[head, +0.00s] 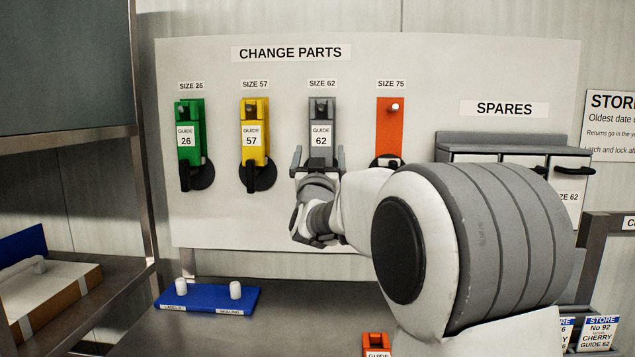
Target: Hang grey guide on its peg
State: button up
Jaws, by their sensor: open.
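The grey guide (321,135), labelled GUIDE 62, is on the CHANGE PARTS board under the SIZE 62 label. It looks upright in its place there, with a dark peg end showing near its top. My gripper (318,158) is just below and in front of the guide's lower end, with its two fingers apart, one on each side. Whether the fingers touch the guide cannot be told. The guide's lower part is hidden behind my gripper.
Green guide 26 (190,140) and yellow guide 57 (254,140) hang to the left. The SIZE 75 place (390,130) shows an orange backing and bare peg. An orange guide (376,343) lies low in front. A blue block (207,299) sits on the bench. Spares drawers (475,147) are at right.

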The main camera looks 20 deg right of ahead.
jog(key=s+a+f+n+g+y, duration=0.2)
jog(key=s+a+f+g+y, duration=0.15)
jog(key=s+a+f, duration=0.45)
jog(key=s+a+f+n+g+y, duration=0.25)
jog(key=s+a+f+y, duration=0.35)
jog(key=s, duration=0.5)
jog(key=s+d+f+g, duration=0.1)
jog(key=s+f+g, duration=0.45)
jog(key=s, duration=0.55)
jog(key=s+d+f+g, duration=0.1)
jog(key=s+f+g, duration=0.3)
jog(key=s+f, duration=0.5)
notch_tip(320, 180, up, 16)
jog(key=s+p, duration=0.1)
jog(key=p, duration=1.2)
jog(key=shift+f+h, duration=0.15)
jog(key=shift+h, duration=0.2)
jog(key=shift+a+t, duration=0.1)
jog(key=shift+t, duration=0.15)
jog(key=shift+c, duration=0.3)
